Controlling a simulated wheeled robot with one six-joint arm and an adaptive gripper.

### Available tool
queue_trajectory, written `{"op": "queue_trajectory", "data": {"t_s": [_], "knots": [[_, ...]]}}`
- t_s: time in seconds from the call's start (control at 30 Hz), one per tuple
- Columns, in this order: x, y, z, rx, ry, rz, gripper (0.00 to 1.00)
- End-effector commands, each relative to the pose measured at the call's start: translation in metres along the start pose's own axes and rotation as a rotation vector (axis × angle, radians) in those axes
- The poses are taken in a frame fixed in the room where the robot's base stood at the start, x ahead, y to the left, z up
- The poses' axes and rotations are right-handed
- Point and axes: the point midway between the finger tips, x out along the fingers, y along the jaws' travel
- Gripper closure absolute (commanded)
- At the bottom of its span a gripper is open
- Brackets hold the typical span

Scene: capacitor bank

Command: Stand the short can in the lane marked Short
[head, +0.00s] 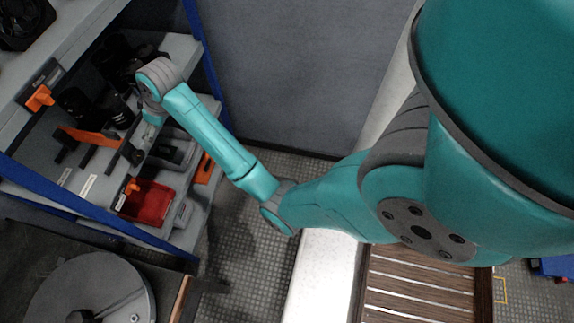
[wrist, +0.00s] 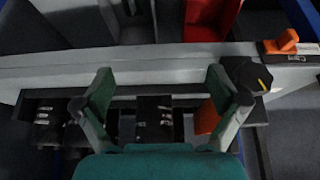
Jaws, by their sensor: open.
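Black cylindrical cans (head: 116,110) stand on the middle shelf in the head view, left of my gripper. I cannot tell which is the short can. The lanes there have white labels (head: 88,187) along the front edge, too small to read, so I cannot tell which is marked Short. My gripper (wrist: 160,88) is open, with its two fingers wide apart and no can between them in the wrist view. In the head view it is at the shelf, partly hidden by my own wrist.
An orange divider (head: 90,136) runs between lanes. A pale shelf edge (wrist: 150,62) crosses behind my fingers. A black knob (wrist: 243,74) is close to the right finger.

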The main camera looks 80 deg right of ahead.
Motion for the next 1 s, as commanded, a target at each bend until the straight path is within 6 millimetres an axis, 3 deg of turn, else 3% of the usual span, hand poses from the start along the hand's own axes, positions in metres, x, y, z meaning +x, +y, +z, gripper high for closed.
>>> {"op": "queue_trajectory", "data": {"t_s": [0.2, 0.5, 0.77, 1.0], "knots": [[0.039, -0.039, 0.054, 0.021, 0.076, 0.021, 0.04], [0.062, -0.092, 0.140, 0.046, 0.213, 0.058, 0.04], [0.047, -0.131, 0.212, 0.057, 0.334, 0.081, 0.04], [0.008, -0.160, 0.273, 0.059, 0.450, 0.090, 0.04]]}}
